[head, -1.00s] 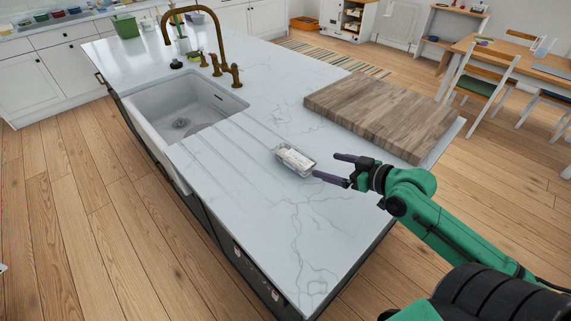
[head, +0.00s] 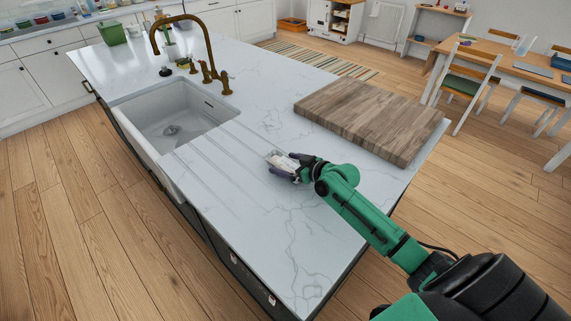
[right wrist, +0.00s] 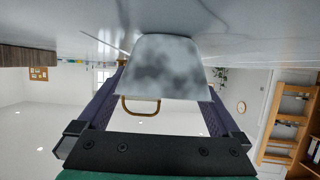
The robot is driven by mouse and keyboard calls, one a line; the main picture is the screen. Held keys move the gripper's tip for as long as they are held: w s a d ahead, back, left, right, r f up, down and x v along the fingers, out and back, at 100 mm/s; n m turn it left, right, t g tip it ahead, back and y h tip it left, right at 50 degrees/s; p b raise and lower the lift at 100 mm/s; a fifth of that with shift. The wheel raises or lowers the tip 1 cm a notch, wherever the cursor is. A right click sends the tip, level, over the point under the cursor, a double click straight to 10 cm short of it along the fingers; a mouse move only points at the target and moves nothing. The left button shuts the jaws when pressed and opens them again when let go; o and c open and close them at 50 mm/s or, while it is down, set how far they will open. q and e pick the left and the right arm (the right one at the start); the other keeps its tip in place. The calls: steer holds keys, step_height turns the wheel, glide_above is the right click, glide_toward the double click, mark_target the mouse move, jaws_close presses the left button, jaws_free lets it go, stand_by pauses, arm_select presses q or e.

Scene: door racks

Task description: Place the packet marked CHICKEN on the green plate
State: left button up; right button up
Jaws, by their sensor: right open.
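A small packet (head: 281,160) with a pale top lies on the marble worktop, right of the sink's drain grooves. Its lettering is too small to read, so I cannot tell whether it says CHICKEN. My right gripper (head: 285,167) is at the packet, its open fingers reaching along the packet's two sides. In the right wrist view, which is upside down, the packet (right wrist: 165,70) is a grey blurred shape between the two dark purple fingers. I cannot tell whether the fingers touch it. I see no green plate. My left gripper is out of view.
A thick wooden board (head: 375,118) lies on the worktop (head: 300,240) behind my right gripper. A white sink (head: 172,120) with a brass tap (head: 205,50) is at the left. A green container (head: 112,33) stands at the far end. The front of the worktop is clear.

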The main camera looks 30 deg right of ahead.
steer(key=shift+w+a+f, duration=0.15)
steer(key=shift+w+f, duration=0.05)
steer(key=shift+w, duration=0.1)
steer(key=shift+s+r, duration=0.1)
steer(key=shift+s, duration=0.05)
steer(key=c, duration=1.1)
jaws_close()
steer(key=shift+r, duration=0.1)
